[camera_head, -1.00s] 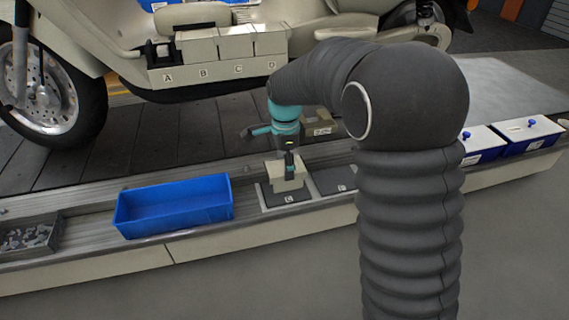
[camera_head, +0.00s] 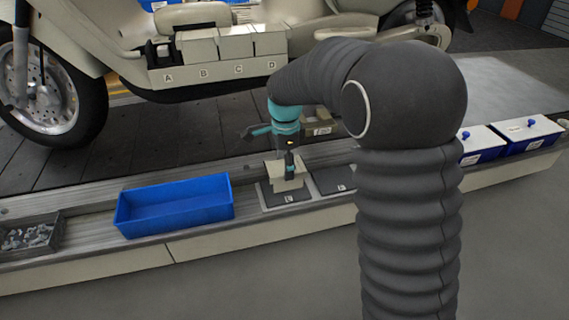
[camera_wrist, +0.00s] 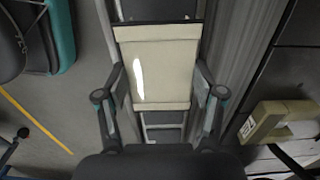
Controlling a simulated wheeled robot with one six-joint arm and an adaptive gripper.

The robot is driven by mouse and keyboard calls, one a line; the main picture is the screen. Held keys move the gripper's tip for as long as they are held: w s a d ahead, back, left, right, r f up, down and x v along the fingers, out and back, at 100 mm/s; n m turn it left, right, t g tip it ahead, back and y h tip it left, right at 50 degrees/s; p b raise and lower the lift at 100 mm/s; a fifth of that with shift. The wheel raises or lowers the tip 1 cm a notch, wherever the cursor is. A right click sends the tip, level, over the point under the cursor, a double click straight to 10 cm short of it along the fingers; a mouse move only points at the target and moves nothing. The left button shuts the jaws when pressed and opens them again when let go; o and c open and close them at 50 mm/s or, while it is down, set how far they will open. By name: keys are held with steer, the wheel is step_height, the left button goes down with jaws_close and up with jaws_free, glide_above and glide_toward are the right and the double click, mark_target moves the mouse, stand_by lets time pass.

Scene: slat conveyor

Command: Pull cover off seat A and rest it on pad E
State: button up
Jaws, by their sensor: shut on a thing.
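The cover (camera_head: 278,180) is a cream block held upright in my gripper (camera_head: 289,172) over dark pad E (camera_head: 272,202), the left of two pads on the front ledge. I cannot tell whether its underside touches the pad. In the wrist view the cover (camera_wrist: 165,70) fills the space between my two fingers (camera_wrist: 160,95), which are shut on its sides. Seat A (camera_head: 163,55), at the left of the lettered row on the scooter, looks uncovered. Its neighbours B, C and D (camera_head: 236,45) carry cream blocks.
A blue bin (camera_head: 175,218) stands left of the pads, and a tray of small parts (camera_head: 28,238) farther left. The second pad (camera_head: 335,180) is bare where visible. A labelled cream piece (camera_head: 320,128) lies behind my gripper. White-lidded blue boxes (camera_head: 527,128) stand at right.

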steer(key=shift+f, duration=0.25)
steer(key=shift+f+b, duration=0.35)
steer(key=shift+f, duration=0.25)
steer(key=shift+f, duration=0.55)
stand_by(1.4)
steer(key=o, duration=1.4)
steer(key=shift+c, duration=0.2)
